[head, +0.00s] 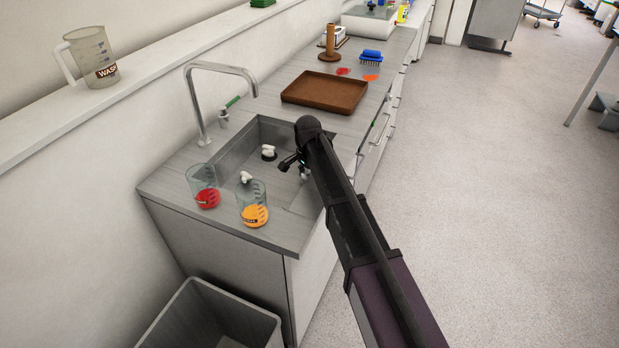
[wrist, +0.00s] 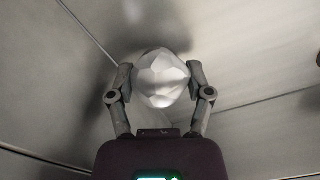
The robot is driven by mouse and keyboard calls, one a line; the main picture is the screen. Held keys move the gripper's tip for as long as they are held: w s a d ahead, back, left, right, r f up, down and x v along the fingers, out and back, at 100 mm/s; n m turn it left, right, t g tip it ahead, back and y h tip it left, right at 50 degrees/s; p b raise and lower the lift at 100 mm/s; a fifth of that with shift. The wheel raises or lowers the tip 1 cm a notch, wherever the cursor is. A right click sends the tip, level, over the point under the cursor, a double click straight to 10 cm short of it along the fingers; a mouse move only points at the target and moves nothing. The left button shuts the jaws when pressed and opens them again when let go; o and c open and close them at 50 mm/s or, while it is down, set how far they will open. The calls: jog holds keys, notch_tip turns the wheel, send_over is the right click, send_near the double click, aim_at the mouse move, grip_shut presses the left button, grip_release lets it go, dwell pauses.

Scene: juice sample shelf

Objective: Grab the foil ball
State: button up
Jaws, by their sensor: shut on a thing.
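The foil ball (wrist: 162,84) is a pale, faceted silver ball in the wrist view. My gripper (wrist: 161,76) has one finger against each side of it and is shut on it. Grey metal sink walls and seams lie behind the ball in that view. In the head view my arm reaches over the right part of the sink (head: 228,156), with the gripper low inside the basin. The arm hides most of the gripper there, and I cannot make out the ball clearly.
A small white-and-black item (head: 268,152) lies in the sink. The faucet (head: 196,105) rises behind it. A brown tray (head: 325,92) lies beyond, and a grey bin (head: 210,318) stands below.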

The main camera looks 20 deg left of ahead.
aim_at(308, 173)
notch_tip(308, 173, up, 17)
jog(key=p, duration=1.7)
jog(key=shift+r, duration=0.2)
jog(key=shift+r, duration=0.1)
